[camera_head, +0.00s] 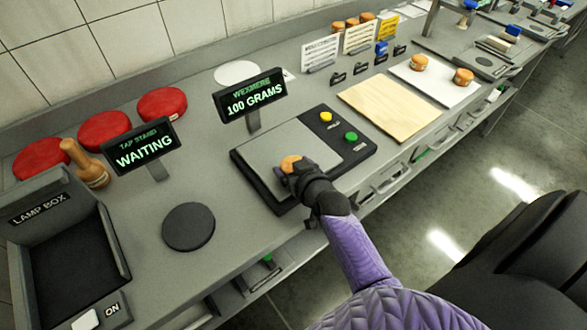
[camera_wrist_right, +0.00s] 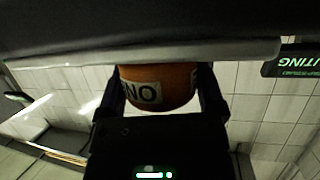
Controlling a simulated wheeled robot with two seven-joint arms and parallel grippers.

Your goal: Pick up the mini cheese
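A small orange mini cheese (camera_head: 290,162) is at the front of the grey scale plate (camera_head: 268,147). My right gripper (camera_head: 294,169) is down at this cheese. In the right wrist view the orange cheese (camera_wrist_right: 158,88), with part of a label showing, sits between both fingers, which appear to touch its sides. It is at or very near the plate surface; I cannot tell whether it is lifted. The scale display (camera_head: 250,95) reads "WEXMERE 100 GRAMS". Two more mini cheeses (camera_head: 418,62) (camera_head: 464,76) are on a white board. My left gripper is not in view.
A wooden board (camera_head: 388,108) lies right of the scale. A "WAITING" display (camera_head: 145,147), a dark round pad (camera_head: 188,227), a wooden tool (camera_head: 86,165) and a lamp box (camera_head: 62,240) stand left. Red cheese wheels (camera_head: 103,131) and sign cards (camera_head: 320,52) line the back.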

